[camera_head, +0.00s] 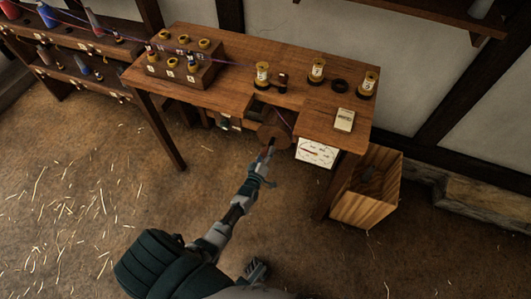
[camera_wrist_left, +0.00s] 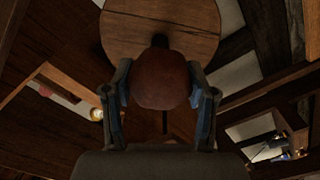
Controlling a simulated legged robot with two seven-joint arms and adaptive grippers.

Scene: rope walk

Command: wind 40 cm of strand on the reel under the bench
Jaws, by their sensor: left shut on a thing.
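The reel is a round wooden disc (camera_head: 275,132) under the front edge of the wooden bench (camera_head: 225,52). Its face fills the top of the left wrist view (camera_wrist_left: 160,22). A reddish-brown rounded knob (camera_wrist_left: 162,82) stands in front of the disc. My left gripper (camera_head: 269,154) is shut on this knob, with one finger on each side in the left wrist view (camera_wrist_left: 161,88). A thin purple strand (camera_head: 286,120) shows near the reel, and strand also crosses the bench top. How much is wound is hidden. A grey part of mine (camera_head: 256,270) at the bottom may be the right gripper.
A white dial panel (camera_head: 316,152) hangs right of the reel. A wooden bin (camera_head: 366,190) stands beside the bench's right leg. Spools (camera_head: 262,75), a block of yellow-topped pegs (camera_head: 180,60) and a small cream box (camera_head: 344,119) are on top. The straw-strewn floor at left is open.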

